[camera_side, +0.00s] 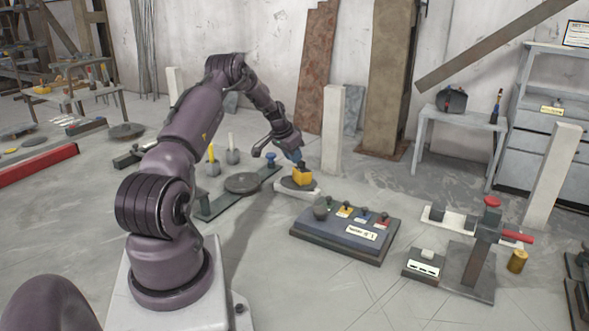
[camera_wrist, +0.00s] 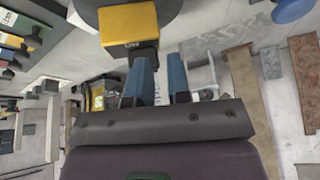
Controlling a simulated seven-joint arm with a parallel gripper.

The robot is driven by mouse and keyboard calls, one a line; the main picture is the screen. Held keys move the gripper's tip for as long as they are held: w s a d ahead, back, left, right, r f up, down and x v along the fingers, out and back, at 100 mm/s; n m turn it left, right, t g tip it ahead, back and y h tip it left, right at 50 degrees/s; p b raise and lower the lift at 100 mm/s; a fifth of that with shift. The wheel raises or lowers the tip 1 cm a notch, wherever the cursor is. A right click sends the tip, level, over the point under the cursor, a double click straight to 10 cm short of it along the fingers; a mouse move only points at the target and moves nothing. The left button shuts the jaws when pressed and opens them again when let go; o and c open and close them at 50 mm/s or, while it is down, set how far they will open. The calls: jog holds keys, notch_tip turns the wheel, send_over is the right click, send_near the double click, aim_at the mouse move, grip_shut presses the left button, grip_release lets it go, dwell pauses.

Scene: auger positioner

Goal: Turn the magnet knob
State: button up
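A yellow block (camera_side: 302,176) sits on a dark round disc (camera_side: 290,186) on a pale plate, and looks like the magnet. In the wrist view the yellow block (camera_wrist: 128,25) is at the top, with a short dark piece (camera_wrist: 144,52) on its near side that may be the knob. My gripper (camera_side: 298,158) is just above the block in the side view. In the wrist view my gripper (camera_wrist: 161,60) shows two blue fingers apart, with nothing visibly held. The dark piece is at the left finger's tip; I cannot tell whether they touch.
A dark control panel (camera_side: 322,240) with several levers stands right of the magnet. A fixture with red handles (camera_side: 490,202) is farther right.

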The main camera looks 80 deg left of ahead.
jog(key=shift+d+f+h, duration=0.3)
jog(key=shift+d+f, duration=0.5)
jog(key=shift+f, duration=0.2)
notch_tip(320, 180, up, 6)
jog(key=shift+s+a+r, duration=0.15)
jog(key=shift+a+r, duration=0.1)
jog(key=shift+a, duration=0.05)
jog(key=s+d+r+g, duration=0.1)
jog(key=d+r, duration=0.3)
jog(key=d, duration=0.6)
jog(key=d+r+n+g+h, duration=0.1)
jog(key=d+r, duration=0.4)
jog(key=d, duration=0.5)
jog(key=s+d+r, duration=0.1)
jog(key=d+r, duration=0.3)
jog(key=d, duration=0.5)
jog(key=s+d+r+m+t, duration=0.1)
jog(key=s+d+r+m, duration=0.2)
jog(key=d, duration=0.7)
jog(key=s+d+r+m+t, duration=0.2)
jog(key=s+d+r, duration=0.2)
jog(key=s+d, duration=0.3)
jog(key=d, duration=0.3)
jog(key=shift+r+m+h, duration=0.3)
jog(key=shift+m, duration=0.1)
